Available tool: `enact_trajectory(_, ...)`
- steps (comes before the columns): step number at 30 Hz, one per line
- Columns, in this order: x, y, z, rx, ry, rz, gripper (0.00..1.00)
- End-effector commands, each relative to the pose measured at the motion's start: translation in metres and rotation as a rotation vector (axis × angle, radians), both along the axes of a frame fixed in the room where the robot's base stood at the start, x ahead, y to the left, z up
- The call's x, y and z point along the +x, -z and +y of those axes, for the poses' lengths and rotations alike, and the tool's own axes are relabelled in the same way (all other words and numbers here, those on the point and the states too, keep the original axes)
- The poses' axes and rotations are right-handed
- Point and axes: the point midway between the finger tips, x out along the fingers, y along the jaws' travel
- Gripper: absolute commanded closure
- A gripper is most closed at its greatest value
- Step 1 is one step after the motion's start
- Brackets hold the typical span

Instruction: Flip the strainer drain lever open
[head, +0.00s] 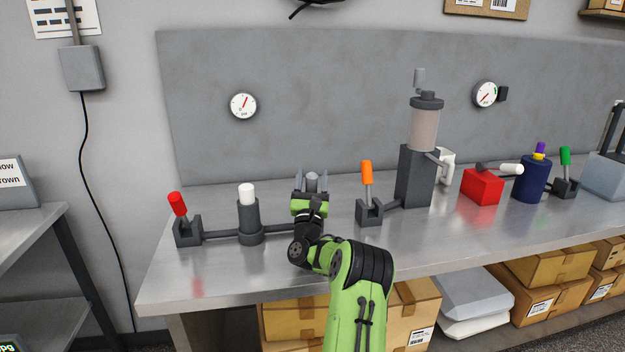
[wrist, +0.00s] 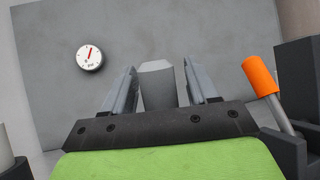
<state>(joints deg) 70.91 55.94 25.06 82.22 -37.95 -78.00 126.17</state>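My gripper (head: 311,180) is over the bench between the white-capped post and the orange lever. Its two fingers stand apart in the wrist view (wrist: 159,72). A grey post-like piece (wrist: 158,88) shows between the fingers with a gap on each side; I cannot tell what it belongs to. A clear-bodied cylinder (head: 424,128) on a dark grey block, perhaps the strainer, stands right of my gripper. An orange-handled lever (head: 366,178) stands upright beside it, joined by a pipe; it also shows in the wrist view (wrist: 260,77). I cannot tell which lever is the strainer drain.
A red-handled lever (head: 178,205) and a white-capped post (head: 248,215) stand left. A red block (head: 482,187) with a white-ended handle, a dark blue canister (head: 532,180) and a green lever (head: 566,162) stand right. The bench front (head: 270,275) is clear.

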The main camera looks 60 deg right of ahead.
Motion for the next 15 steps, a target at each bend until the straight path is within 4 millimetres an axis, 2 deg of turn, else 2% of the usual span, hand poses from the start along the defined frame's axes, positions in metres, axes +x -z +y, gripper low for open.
enact_trajectory(5, 0.000, 0.002, 0.001, 0.000, -0.002, 0.001, 0.42)
enact_trajectory(8, -0.004, 0.009, 0.009, 0.000, -0.001, 0.002, 0.42)
enact_trajectory(15, -0.029, 0.012, 0.059, -0.002, -0.003, 0.004, 0.42)
